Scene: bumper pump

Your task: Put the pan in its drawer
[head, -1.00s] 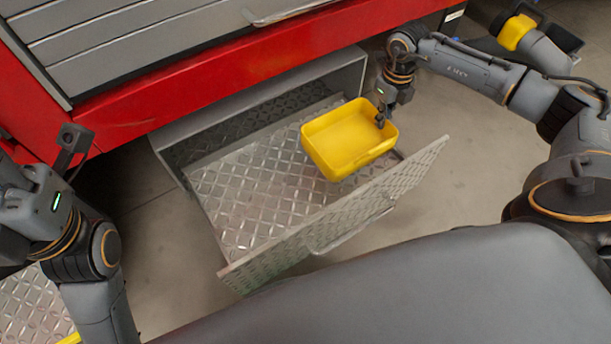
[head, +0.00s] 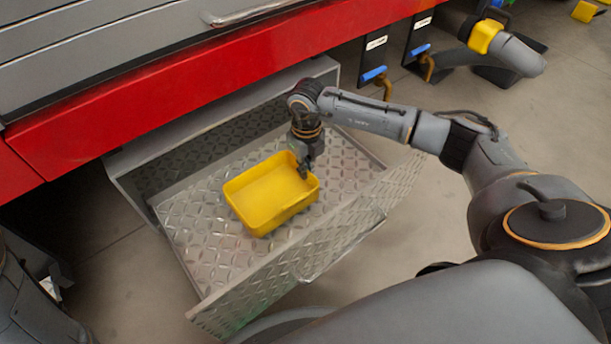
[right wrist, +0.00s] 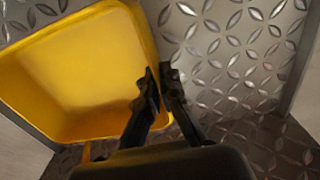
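The yellow pan (head: 268,200) is a rectangular tray inside the open drawer (head: 185,225), over its diamond-plate floor. In the head view it looks level and at or very near the floor; I cannot tell whether it touches. My right gripper (head: 304,171) is at the pan's right rim. In the right wrist view the gripper's dark fingers (right wrist: 160,85) are close together with the pan's wall (right wrist: 85,75) between them, one finger inside and one outside. Of my left arm only a dark part shows at the lower left; its gripper is not visible.
The drawer's front panel with its handle (head: 340,250) faces me. The red cabinet (head: 170,85) stands over the drawer's back. Blue-handled tools (head: 374,74) and a yellow-banded object (head: 484,37) are at the upper right. The drawer floor left and right of the pan is clear.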

